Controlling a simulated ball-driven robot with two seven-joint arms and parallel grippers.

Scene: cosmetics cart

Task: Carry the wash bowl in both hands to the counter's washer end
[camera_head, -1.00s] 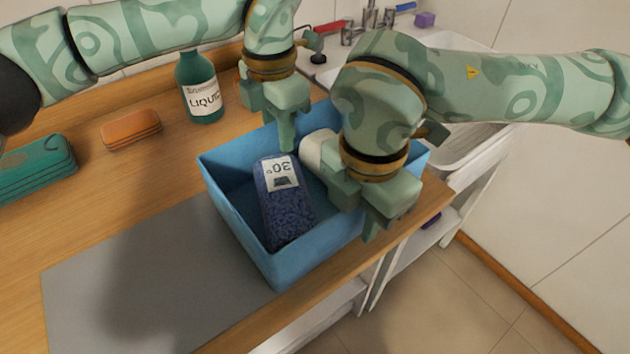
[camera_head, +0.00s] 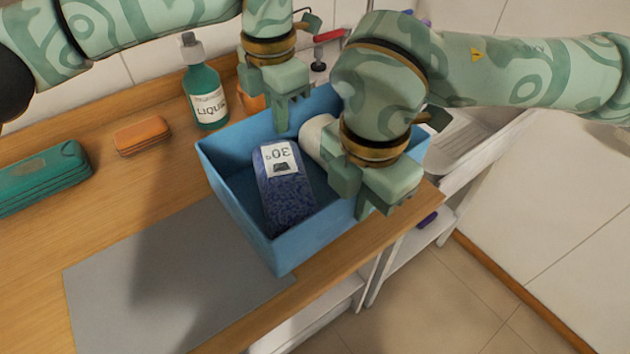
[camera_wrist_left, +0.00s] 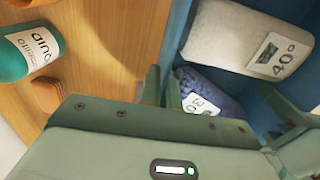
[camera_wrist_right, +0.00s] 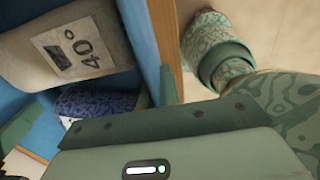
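The wash bowl (camera_head: 235,212) is a blue rectangular tub at the counter's front edge, beside the grey mat (camera_head: 165,285). It holds a dark blue bag marked 30° (camera_head: 287,195) and a pale bag marked 40° (camera_head: 315,138), which my right arm partly hides. My left gripper (camera_head: 288,112) is at the far wall; its fingers straddle the wall closely in the left wrist view (camera_wrist_left: 161,86). My right gripper (camera_head: 372,202) is at the right wall, with its fingers close on either side in the right wrist view (camera_wrist_right: 154,85). I cannot tell whether the bowl's underside touches the counter.
A green liquid bottle (camera_head: 206,100) stands behind the bowl to the left. An orange case (camera_head: 142,134) and a green case (camera_head: 42,178) lie farther left. A sink (camera_head: 462,140) is at the right. The mat is bare.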

